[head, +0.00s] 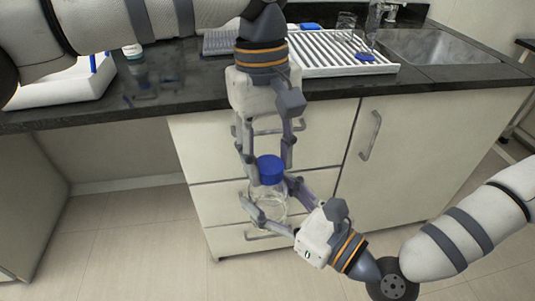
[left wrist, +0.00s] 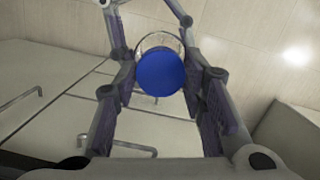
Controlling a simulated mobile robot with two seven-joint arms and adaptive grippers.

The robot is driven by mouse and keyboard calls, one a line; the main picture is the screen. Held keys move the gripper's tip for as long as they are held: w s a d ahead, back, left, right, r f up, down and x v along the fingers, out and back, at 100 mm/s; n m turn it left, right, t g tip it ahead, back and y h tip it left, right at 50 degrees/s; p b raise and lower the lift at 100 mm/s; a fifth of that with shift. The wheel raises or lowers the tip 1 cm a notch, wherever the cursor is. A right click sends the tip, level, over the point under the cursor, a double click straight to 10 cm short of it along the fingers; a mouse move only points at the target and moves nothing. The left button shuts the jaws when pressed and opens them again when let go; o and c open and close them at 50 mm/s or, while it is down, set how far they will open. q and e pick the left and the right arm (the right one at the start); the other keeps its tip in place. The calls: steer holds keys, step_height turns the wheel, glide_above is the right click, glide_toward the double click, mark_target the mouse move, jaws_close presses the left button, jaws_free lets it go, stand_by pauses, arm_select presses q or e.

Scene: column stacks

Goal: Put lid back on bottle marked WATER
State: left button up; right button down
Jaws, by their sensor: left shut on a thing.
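My left gripper (head: 268,166) reaches down from above and is shut on the blue lid (head: 270,169). In the left wrist view the lid (left wrist: 160,73) sits between the fingertips of the left gripper (left wrist: 160,80). A clear bottle (head: 267,207) is directly under the lid, roughly upright, held in the air in front of the drawers. My right gripper (head: 268,202) comes from the lower right and is shut around the bottle. The bottle's rim (left wrist: 160,37) shows behind the lid in the left wrist view. I cannot tell whether lid and bottle touch. No WATER marking is readable.
A dark counter (head: 430,82) runs behind, above pale drawers and a cabinet (head: 420,150). On it are a white ribbed drying rack (head: 345,62), a sink (head: 440,45), a white tray (head: 65,85) and a bottle (head: 135,62). Drawer handles stick out close to the grippers. The floor (head: 130,240) is clear.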

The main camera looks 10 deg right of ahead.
arm_select(q)
steer(key=m+y, duration=0.1)
steer(key=m, duration=0.6)
steer(key=shift+d+m, duration=0.15)
steer(key=shift+m, duration=0.15)
steer(key=m, duration=0.3)
steer(key=shift+s, duration=0.1)
steer(key=m, duration=0.4)
steer(key=shift+m+t+y, duration=0.4)
steer(key=o, duration=0.8)
steer(key=shift+c, duration=0.2)
steer(key=shift+r, duration=2.25)
